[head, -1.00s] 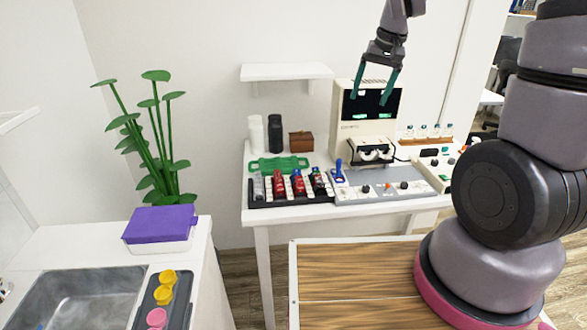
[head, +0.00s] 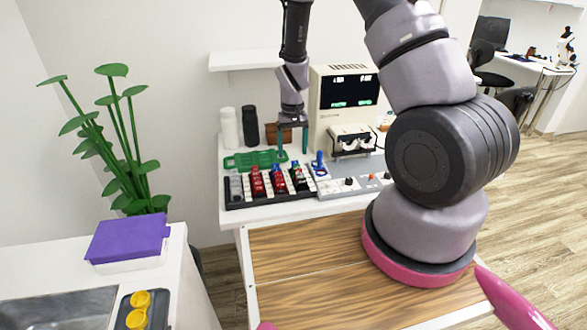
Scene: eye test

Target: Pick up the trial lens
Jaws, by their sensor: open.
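A dark tray (head: 236,203) on the white table holds rows of small items, including red ones (head: 257,182), a clear one and dark ones. They are too small for me to tell which is the trial lens. A small blue upright piece (head: 319,160) stands just right of the tray. My gripper (head: 292,153) points down, open, with its green fingers apart and nothing visible between them. In the picture it is over the back right of the tray, near a green handled frame (head: 245,161). I cannot tell its exact height above them.
A monitor device (head: 343,95) with a white double-eyepiece unit (head: 352,138) stands behind right. A grey control panel (head: 340,187) lies right of the tray. White and black bottles (head: 229,127) and a brown box (head: 273,133) stand behind. A shelf (head: 240,61) hangs above.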

